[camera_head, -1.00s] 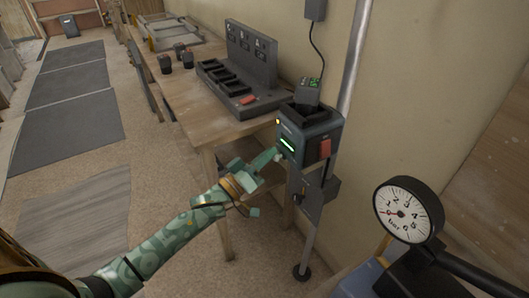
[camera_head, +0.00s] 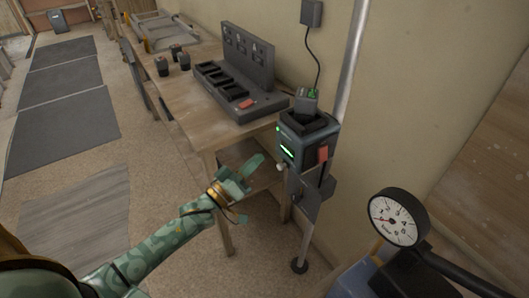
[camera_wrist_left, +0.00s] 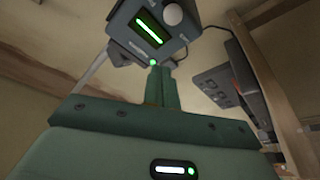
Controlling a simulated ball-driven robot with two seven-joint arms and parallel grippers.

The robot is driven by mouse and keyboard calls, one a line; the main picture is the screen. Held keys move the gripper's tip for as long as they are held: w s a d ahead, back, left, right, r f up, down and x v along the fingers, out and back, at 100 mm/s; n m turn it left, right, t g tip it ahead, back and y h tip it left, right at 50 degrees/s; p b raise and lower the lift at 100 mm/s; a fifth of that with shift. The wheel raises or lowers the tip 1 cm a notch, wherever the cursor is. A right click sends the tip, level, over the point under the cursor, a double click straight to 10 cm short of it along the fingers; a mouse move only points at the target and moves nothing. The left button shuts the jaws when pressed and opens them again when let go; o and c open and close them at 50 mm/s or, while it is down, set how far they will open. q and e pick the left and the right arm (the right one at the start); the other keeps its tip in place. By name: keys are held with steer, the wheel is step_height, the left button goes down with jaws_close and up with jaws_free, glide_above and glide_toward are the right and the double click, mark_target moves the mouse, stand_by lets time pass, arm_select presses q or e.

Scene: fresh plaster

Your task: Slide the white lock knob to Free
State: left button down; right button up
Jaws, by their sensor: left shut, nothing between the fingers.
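The white lock knob (camera_head: 280,167) is a small pale round knob low on the left side of a dark box (camera_head: 296,155) mounted on a metal post. In the left wrist view the knob (camera_wrist_left: 172,14) is at the top, right of a glowing green bar. A small lamp (camera_head: 278,129) on the box is green. My left gripper (camera_head: 257,161) is shut and empty, left of the box and apart from the knob. Its closed fingers (camera_wrist_left: 162,82) point up toward the box in the wrist view. My right gripper is not in view.
A grey block (camera_head: 307,101) with a green face sits on top of the box. A red tab (camera_head: 323,153) is on its right side. A wooden bench (camera_head: 190,100) with a dark slotted rack (camera_head: 243,67) stands behind. A pressure gauge (camera_head: 398,217) is at lower right.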

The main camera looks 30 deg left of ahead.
arm_select(q)
steer(key=v, duration=0.5)
steer(key=shift+s+d, duration=0.15)
steer(key=shift+s, duration=0.2)
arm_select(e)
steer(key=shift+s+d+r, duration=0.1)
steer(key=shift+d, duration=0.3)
